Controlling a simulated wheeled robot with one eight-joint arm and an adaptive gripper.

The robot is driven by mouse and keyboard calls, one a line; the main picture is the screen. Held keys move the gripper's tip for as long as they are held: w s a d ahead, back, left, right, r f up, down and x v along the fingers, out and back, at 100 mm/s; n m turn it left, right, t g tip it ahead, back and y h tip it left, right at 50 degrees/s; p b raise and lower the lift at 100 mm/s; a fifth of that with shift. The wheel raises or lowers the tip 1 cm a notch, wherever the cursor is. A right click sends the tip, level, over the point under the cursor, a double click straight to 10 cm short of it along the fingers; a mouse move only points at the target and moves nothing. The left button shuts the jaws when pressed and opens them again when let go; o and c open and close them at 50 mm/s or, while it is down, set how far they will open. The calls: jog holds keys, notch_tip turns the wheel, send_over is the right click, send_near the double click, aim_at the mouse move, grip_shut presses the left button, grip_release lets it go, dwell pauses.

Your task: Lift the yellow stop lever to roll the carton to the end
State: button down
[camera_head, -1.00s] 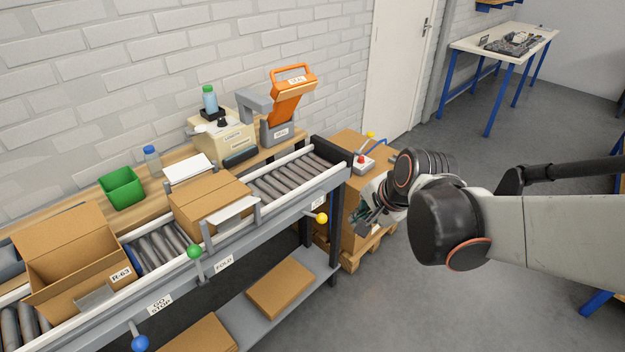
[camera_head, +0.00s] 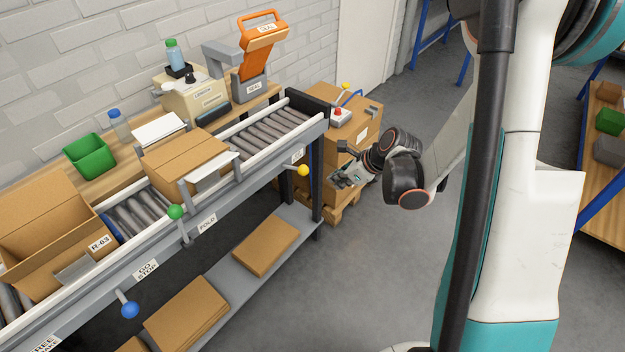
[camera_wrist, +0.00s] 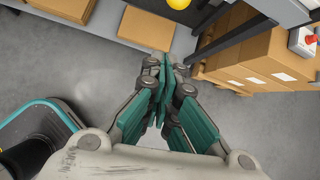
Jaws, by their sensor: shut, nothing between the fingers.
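The yellow-knobbed lever (camera_head: 302,170) sticks out from the front rail of the roller conveyor (camera_head: 262,160), near its right end. Its yellow ball also shows at the top edge of the wrist view (camera_wrist: 178,3). A closed carton (camera_head: 185,158) sits on the rollers left of that lever, behind a white plate. An open carton marked R-63 (camera_head: 45,215) stands further left. My gripper (camera_head: 340,182) is shut and empty, to the right of the yellow knob and apart from it. In the wrist view its fingers (camera_wrist: 163,72) meet over the floor.
Green (camera_head: 175,211) and blue (camera_head: 129,309) knobs also project from the conveyor front. Stacked cartons on a pallet (camera_head: 348,212) stand behind my gripper. Flat cartons (camera_head: 266,245) lie on the lower shelf. The floor in front is clear.

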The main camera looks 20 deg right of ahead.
jog(key=shift+w+f+m, duration=0.1)
jog(key=shift+f+m, duration=0.3)
jog(key=shift+f, duration=0.15)
jog(key=b+x, duration=0.4)
jog(key=x, duration=0.6)
jog(key=shift+w+a+r+b, duration=0.15)
jog(key=shift+w+a+r, duration=0.15)
jog(key=shift+r, duration=0.3)
jog(key=shift+w+a+r+b, duration=0.2)
jog(key=shift+w+r, duration=0.1)
jog(key=shift+r, duration=0.25)
jog(key=shift+w+a+r+b, duration=0.15)
jog(key=shift+w+a+r, duration=0.15)
jog(key=shift+r, duration=0.3)
jog(key=shift+r, duration=0.1)
